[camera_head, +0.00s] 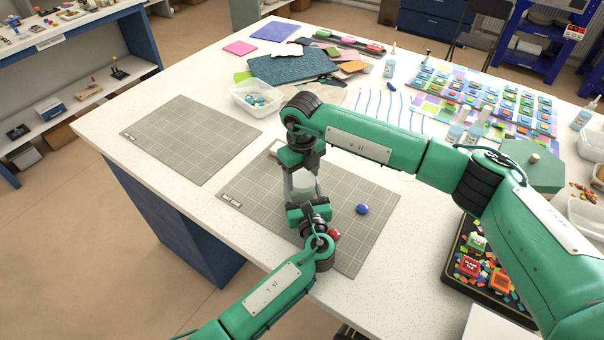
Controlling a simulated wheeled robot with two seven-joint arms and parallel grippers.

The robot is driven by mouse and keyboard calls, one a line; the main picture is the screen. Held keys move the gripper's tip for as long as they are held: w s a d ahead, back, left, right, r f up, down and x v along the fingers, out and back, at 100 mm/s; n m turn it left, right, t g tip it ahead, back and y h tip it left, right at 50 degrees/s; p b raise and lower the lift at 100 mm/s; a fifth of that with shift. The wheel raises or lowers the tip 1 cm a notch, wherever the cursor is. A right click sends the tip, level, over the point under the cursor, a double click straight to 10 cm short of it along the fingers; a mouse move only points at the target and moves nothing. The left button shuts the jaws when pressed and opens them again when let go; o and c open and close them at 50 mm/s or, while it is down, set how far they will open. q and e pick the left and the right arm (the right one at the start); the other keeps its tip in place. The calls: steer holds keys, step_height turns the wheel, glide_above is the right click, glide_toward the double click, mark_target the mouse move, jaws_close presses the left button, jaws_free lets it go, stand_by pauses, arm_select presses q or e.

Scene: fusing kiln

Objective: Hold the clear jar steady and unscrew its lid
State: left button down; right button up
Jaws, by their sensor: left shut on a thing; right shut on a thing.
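The clear jar (303,188) stands upright on the right-hand grey gridded mat (375,200), partly hidden between my two grippers. My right gripper (303,178) reaches down over the jar from above, its fingers on either side of the jar's top. It is shut there, apparently on the lid, which I cannot make out separately. My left gripper (305,202) comes from the near side, low against the jar, and is shut on its body. Its fingertips are mostly hidden.
A blue round piece (362,209) and a red one (334,234) lie close to the jar on the mat. A clear tub (256,98) stands behind. Glass sheets and colour samples (480,97) cover the back. The left mat (190,140) is bare.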

mark_target(302, 178)
arm_select(q)
steer(key=shift+f, duration=0.1)
arm_select(e)
steer(key=shift+r, duration=0.15)
steer(key=shift+r, duration=0.95)
steer(key=shift+r, duration=2)
arm_select(q)
steer(key=shift+c, duration=1.2)
jaws_free()
